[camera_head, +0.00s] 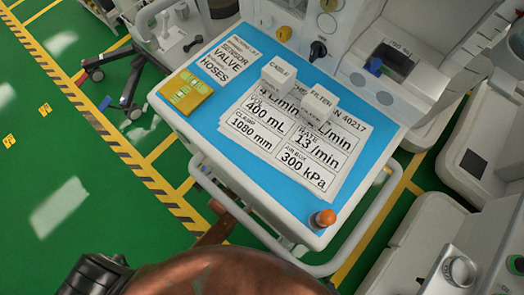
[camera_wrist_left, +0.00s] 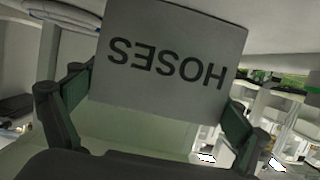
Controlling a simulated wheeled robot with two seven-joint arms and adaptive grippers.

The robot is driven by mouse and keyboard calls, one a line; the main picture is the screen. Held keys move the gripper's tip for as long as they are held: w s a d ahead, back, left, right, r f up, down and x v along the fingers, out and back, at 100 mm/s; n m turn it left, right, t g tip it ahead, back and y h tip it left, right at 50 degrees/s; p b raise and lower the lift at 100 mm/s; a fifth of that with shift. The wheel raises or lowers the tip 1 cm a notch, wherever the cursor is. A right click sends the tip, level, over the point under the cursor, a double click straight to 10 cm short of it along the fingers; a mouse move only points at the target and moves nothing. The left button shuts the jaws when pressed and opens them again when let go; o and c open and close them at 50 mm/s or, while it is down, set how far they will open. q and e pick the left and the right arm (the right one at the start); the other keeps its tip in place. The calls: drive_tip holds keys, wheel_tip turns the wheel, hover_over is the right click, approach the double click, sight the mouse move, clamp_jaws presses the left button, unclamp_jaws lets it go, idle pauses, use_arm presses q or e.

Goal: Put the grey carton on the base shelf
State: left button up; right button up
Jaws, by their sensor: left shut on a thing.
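In the left wrist view a grey carton (camera_wrist_left: 172,62) with the upside-down word HOSES fills the upper middle. My left gripper (camera_wrist_left: 156,106) is shut on it, one dark green finger pad at each side. A pale surface (camera_wrist_left: 130,132) shows behind and below the carton. I cannot tell whether it is the base shelf or whether the carton touches it. The head view shows neither the carton nor a gripper; the cart's top and my own arm hide what lies lower. My right gripper is in neither view.
The cart's blue worktop (camera_head: 215,118) carries a yellow box (camera_head: 186,92), a white CABLE carton (camera_head: 279,75), a white FILTER carton (camera_head: 317,103) and printed cards. A white rail (camera_head: 262,236) runs along the cart's front. Open green floor (camera_head: 60,190) lies left.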

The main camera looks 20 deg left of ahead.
use_arm(q)
drive_tip(key=shift+w+r, duration=0.1)
drive_tip(key=shift+r, duration=0.05)
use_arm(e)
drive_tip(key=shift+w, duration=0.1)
use_arm(q)
drive_tip(key=shift+f, duration=0.2)
drive_tip(key=o, duration=1.2)
drive_tip(key=shift+c, duration=0.2)
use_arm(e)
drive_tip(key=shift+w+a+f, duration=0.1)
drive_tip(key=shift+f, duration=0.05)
use_arm(q)
drive_tip(key=shift+r, duration=0.1)
drive_tip(key=p+v, duration=0.5)
drive_tip(key=v, duration=0.7)
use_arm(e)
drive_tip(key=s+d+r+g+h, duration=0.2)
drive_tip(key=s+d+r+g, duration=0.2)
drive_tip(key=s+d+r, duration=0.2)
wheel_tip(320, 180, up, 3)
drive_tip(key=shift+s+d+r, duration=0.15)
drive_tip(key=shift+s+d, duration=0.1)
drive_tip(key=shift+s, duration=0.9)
